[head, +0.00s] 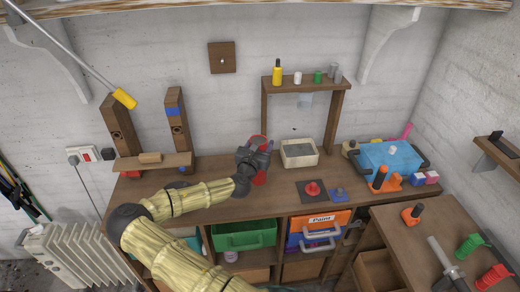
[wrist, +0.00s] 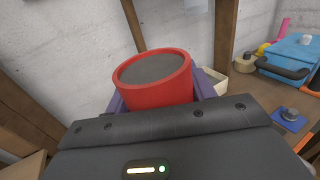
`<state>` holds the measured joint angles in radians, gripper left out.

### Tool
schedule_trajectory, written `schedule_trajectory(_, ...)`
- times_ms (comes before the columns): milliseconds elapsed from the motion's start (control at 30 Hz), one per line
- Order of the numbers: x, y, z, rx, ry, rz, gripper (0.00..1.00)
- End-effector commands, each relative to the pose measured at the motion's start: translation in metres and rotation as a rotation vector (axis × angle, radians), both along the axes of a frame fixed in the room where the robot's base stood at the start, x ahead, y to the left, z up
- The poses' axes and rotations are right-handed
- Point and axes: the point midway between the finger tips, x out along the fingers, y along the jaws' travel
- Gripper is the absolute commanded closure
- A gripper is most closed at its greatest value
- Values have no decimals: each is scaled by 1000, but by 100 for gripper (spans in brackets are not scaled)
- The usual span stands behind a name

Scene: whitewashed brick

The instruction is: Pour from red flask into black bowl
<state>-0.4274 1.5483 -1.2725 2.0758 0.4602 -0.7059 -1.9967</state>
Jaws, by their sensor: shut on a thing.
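My gripper (head: 254,156) is shut on the red flask (head: 260,178) over the middle of the workbench. Red shows above and below the dark gripper. In the wrist view the red flask (wrist: 154,93) is a round red body with a flat grey top face, between the purple fingers. I cannot make out a black bowl in either view. No stream or spilled contents show.
A cream tray (head: 299,163) with a grey inside stands right of my gripper. A wooden shelf stand (head: 307,86) is behind it. A red knob on a dark plate (head: 312,189) and a blue piece (head: 338,194) lie front right. A blue toolbox (head: 390,158) stands farther right.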

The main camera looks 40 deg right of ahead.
Motion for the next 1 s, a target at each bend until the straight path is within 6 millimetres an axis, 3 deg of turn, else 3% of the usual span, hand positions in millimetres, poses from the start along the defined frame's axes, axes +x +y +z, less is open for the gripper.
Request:
schedule_trajectory(533,4,4,-3,1,3,4,100)
schedule_trajectory(1000,20,57,-21,46,69,-3,100)
